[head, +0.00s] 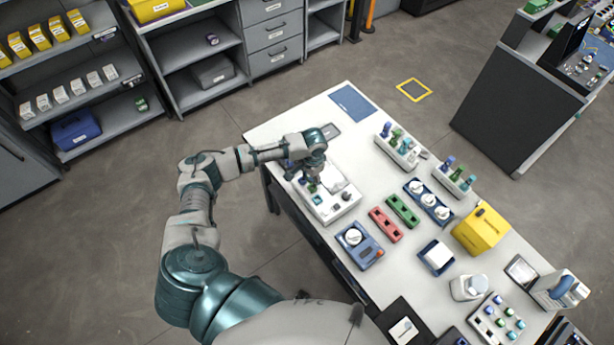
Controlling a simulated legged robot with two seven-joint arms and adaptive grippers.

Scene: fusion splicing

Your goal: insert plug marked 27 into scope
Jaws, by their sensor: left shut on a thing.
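My left arm reaches from the lower left over the far left end of the white table. My left gripper (313,182) points down over a white box-shaped device (342,207) with small dark and teal parts on top. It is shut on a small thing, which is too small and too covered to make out. I cannot tell whether that thing touches the device. The number 27 cannot be read on any part, and I cannot tell for sure which device is the scope. My right gripper is not in view.
A blue tester (357,248), a red block (386,224) and a green block (403,210) lie near the device. Racks of small plugs (399,150) stand behind. A yellow box (481,230) is farther right. A blue mat (352,102) lies at the far corner.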

